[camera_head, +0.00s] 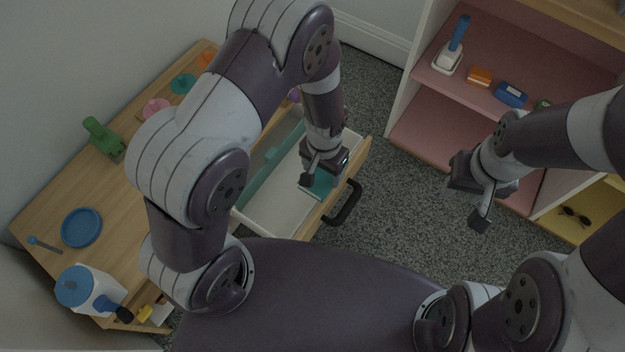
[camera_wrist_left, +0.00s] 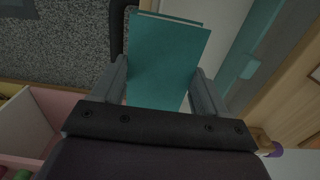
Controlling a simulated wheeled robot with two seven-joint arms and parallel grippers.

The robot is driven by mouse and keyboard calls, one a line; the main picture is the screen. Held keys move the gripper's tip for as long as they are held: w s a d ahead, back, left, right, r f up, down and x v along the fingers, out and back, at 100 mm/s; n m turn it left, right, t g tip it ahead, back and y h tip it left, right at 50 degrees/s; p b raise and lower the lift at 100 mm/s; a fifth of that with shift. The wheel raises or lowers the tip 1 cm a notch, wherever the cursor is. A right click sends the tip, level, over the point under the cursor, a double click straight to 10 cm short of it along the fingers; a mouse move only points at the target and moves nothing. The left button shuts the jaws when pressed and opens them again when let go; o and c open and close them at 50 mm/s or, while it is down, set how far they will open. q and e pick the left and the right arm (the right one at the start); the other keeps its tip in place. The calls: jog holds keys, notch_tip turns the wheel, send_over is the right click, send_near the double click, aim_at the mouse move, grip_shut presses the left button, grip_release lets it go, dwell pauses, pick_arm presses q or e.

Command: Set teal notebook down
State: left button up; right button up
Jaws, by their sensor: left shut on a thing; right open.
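The teal notebook (camera_wrist_left: 165,62) is held between the two fingers of my left gripper (camera_wrist_left: 166,95) in the left wrist view. In the head view a corner of the notebook (camera_head: 322,184) shows below my left gripper (camera_head: 310,180), over the open drawer (camera_head: 262,222) near its front edge. I cannot tell whether the notebook touches the drawer floor. My right gripper (camera_head: 480,205) is open and empty, above the floor in front of the shelf.
The drawer has a black handle (camera_head: 346,204) and a teal strip inside (camera_head: 262,178). The wooden desk top holds a green object (camera_head: 103,138), a blue dish (camera_head: 81,228) and a white-and-blue container (camera_head: 88,288). A pink shelf (camera_head: 430,128) with several small items stands at right.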

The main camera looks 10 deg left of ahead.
pick_arm(q)
jog(key=w+a+f, duration=0.1)
jog(key=a+f, duration=0.1)
jog(key=shift+w+a+b, duration=0.3)
jog(key=shift+w+b, duration=0.1)
jog(key=f+b, duration=0.2)
jog(key=f, duration=0.3)
jog(key=shift+a+b, duration=0.2)
jog(key=shift+b, duration=0.15)
pick_arm(e)
notch_tip(320, 180, down, 4)
jog(key=shift+s+f, duration=0.1)
jog(key=shift+f, duration=0.1)
pick_arm(q)
jog(key=shift+f, duration=0.1)
